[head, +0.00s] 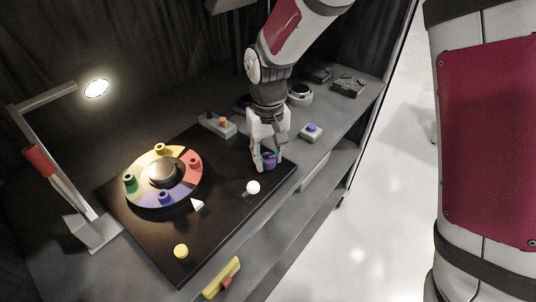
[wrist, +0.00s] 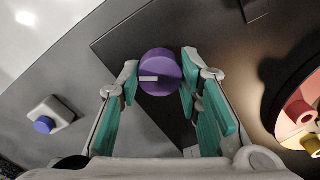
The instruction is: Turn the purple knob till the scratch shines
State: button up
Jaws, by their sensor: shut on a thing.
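The purple knob (head: 269,161) stands near the right edge of the black board (head: 225,220). In the wrist view the knob (wrist: 160,65) shows a pale bar mark on its top face, lying roughly level. My gripper (head: 266,158) points down with its teal-padded fingers on either side of the knob, shut on it. A round coloured disc (head: 183,195) with several pegs and a shiny raised centre (head: 163,172) lies on the board's left. I cannot make out a scratch or a shine on one.
A lit lamp (head: 96,88) stands at left. A white ball (head: 253,187), white wedge (head: 197,205) and yellow button (head: 181,251) are on the board.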

aim_at(268, 157)
jog(key=n, duration=0.5)
jog(key=shift+n, duration=0.4)
dwell(0.4)
jog(key=o, duration=1.1)
jog(key=shift+o, duration=0.2)
notch_tip(268, 157, up, 12)
